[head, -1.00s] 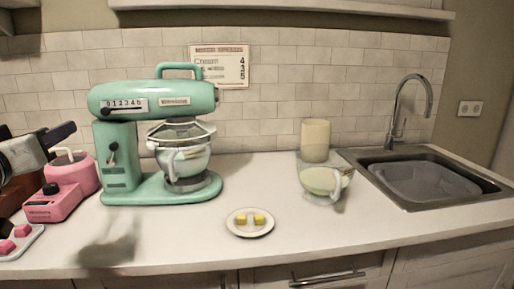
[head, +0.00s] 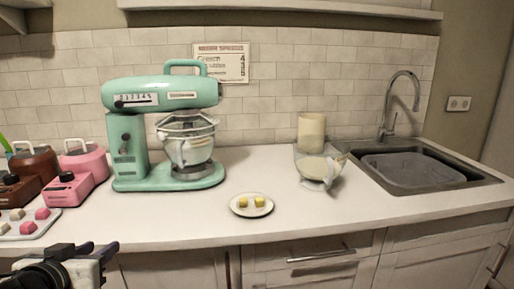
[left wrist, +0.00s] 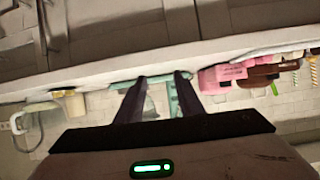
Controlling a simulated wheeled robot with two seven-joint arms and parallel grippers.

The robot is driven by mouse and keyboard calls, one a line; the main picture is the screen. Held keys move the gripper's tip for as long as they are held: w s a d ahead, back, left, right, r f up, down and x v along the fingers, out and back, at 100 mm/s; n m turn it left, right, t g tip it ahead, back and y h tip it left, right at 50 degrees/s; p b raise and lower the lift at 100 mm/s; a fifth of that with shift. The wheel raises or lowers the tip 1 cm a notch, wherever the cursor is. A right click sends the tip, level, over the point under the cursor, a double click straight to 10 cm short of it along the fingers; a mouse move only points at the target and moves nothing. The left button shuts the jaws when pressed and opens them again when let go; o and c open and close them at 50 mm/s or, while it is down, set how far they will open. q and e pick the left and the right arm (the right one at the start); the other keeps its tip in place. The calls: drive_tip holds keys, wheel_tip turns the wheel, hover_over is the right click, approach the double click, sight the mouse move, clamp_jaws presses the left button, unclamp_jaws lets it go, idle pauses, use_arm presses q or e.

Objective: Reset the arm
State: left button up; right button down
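My left gripper (head: 84,252) is low at the bottom left of the head view, in front of the counter's front edge and apart from everything on it. In the left wrist view its two dark fingers (left wrist: 159,77) stand apart with nothing between them but background. That view is upside down, with the cabinets above and the tiled wall below. My right gripper is not in either view.
The white counter (head: 290,215) carries a green stand mixer (head: 128,150), a plate with yellow pieces (head: 252,212), a glass bowl (head: 318,170), a beige canister (head: 311,132), pink (head: 75,185) and brown machines (head: 30,170), and a tray (head: 32,230). A sink (head: 415,170) is at right.

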use_arm(q)
drive_tip(key=s+d+f+m+g+h, duration=0.1)
drive_tip(key=s+d+f+g, duration=0.2)
drive_tip(key=s+d+f, duration=0.35)
drive_tip(key=s+d+f+m+g+h, duration=0.1)
drive_tip(key=s+d+f+m+g, duration=0.2)
drive_tip(key=s+f, duration=0.7)
drive_tip(key=s+d+f+g+h, duration=0.1)
drive_tip(key=s+d+f+g, duration=0.2)
drive_tip(key=s+d+f, duration=0.45)
drive_tip(key=w+d+f+t+h, duration=0.2)
drive_tip(key=w+d+f+t, duration=0.1)
drive_tip(key=f, duration=0.7)
drive_tip(key=shift+d+t, duration=0.6)
drive_tip(key=shift+t, duration=0.3)
drive_tip(key=shift+w, duration=0.15)
